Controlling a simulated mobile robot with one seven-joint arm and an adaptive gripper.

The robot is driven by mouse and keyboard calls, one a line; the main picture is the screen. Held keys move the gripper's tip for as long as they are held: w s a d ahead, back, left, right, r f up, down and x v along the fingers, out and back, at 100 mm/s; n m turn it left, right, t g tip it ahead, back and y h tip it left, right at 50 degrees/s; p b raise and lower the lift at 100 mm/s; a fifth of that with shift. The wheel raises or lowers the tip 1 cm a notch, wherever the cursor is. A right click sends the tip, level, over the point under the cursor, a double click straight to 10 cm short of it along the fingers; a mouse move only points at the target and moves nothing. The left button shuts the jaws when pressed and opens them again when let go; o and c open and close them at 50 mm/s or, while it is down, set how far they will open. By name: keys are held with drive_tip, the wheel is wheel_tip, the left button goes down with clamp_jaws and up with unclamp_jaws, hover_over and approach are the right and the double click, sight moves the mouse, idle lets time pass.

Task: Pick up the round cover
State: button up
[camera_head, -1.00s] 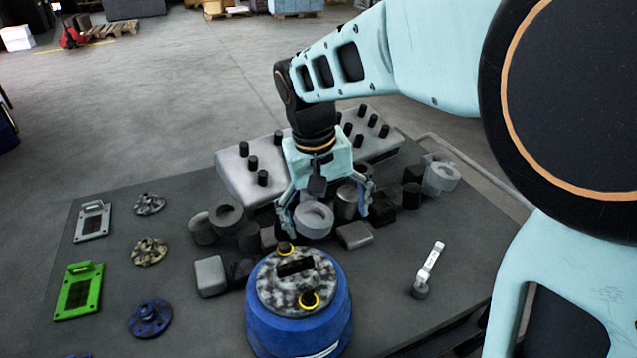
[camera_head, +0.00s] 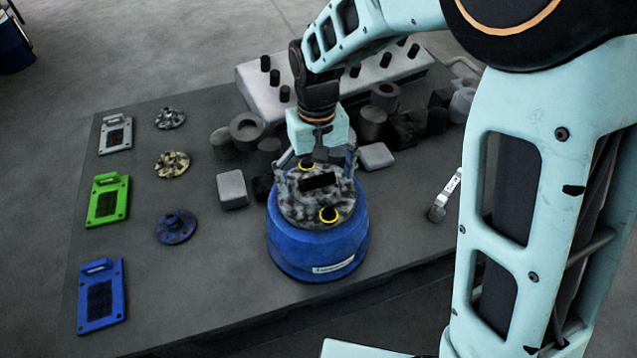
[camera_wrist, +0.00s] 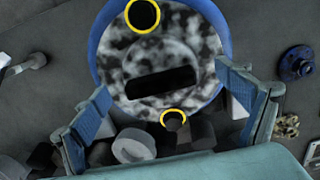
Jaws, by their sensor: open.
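The round cover (camera_head: 300,208) is mottled grey and black, with a dark slot and two yellow-ringed holes. It sits on top of the blue drum-shaped housing (camera_head: 318,250). My gripper (camera_head: 316,172) is open over the far part of the cover. In the wrist view the cover (camera_wrist: 195,45) fills the upper middle, and my spread fingers (camera_wrist: 170,108) are on either side of its lower part. I cannot tell whether a finger touches the cover.
Several grey and black cylinders and blocks (camera_head: 232,188) crowd behind the drum, before a long grey block (camera_head: 262,90). Rectangular plates (camera_head: 100,300) and round wheels (camera_head: 176,226) lie at left. The mat (camera_head: 200,290) is bare at front left.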

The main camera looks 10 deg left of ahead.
drive_tip(key=shift+f, duration=0.45)
drive_tip(key=c, duration=1.5)
drive_tip(key=shift+c, duration=0.4)
drive_tip(key=shift+r, duration=0.15)
